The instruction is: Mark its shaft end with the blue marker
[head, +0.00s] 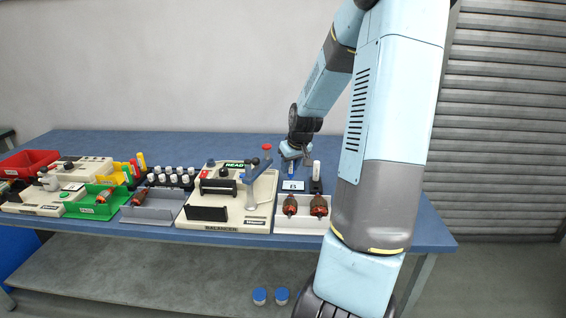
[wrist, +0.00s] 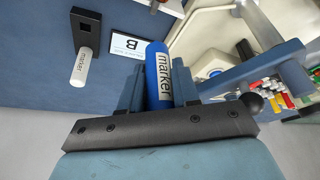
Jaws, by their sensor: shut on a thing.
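My gripper (head: 291,155) is shut on the blue marker (wrist: 158,72), whose label reads "marker" in the wrist view. The blue marker also shows below the gripper in the head view (head: 291,170), over the card area. A black holder (wrist: 86,22) has one empty square hole and a white marker (wrist: 80,68) standing in it. The white marker also shows in the head view (head: 316,170). Two reddish-brown armatures, one on the left (head: 290,205) and one on the right (head: 318,206), sit in a white tray in front. Which shaft is meant, I cannot tell.
A card (head: 293,185) lies beside the marker holder. The balancer (head: 203,225) stands left of the white tray. Further left are a grey tray (head: 150,214), a green bin (head: 92,211) and a red bin (head: 27,161). The back of the blue bench is clear.

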